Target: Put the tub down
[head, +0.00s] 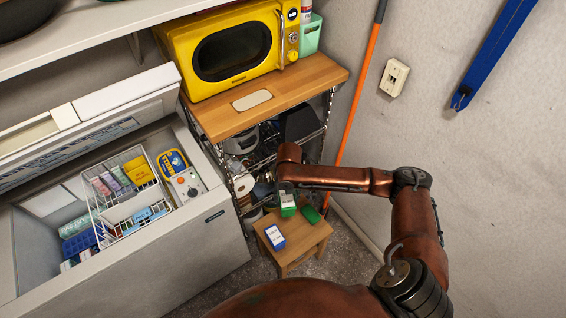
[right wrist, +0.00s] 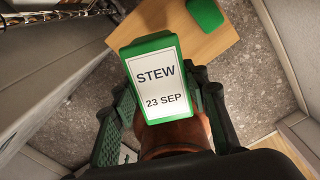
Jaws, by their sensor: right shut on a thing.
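The tub (right wrist: 157,85) has a green rim and a white label reading "STEW 23 SEP". My right gripper (right wrist: 165,118) is shut on it, with one dark finger on each side. In the head view the tub (head: 288,205) hangs below my right gripper (head: 286,187), over or near the back of a small wooden stool (head: 296,246). I cannot tell whether it touches the stool. A blue-and-white tub (head: 274,236) lies at the stool's front left. A green item (head: 311,214) lies at its back right. My left gripper is not in view.
An open chest freezer (head: 215,225) with a wire basket (head: 130,190) of packages stands at left. A wire rack with a wooden top (head: 300,85) bears a yellow microwave (head: 232,50). An orange pole (head: 358,95) leans by the wall. The stool's front right is bare.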

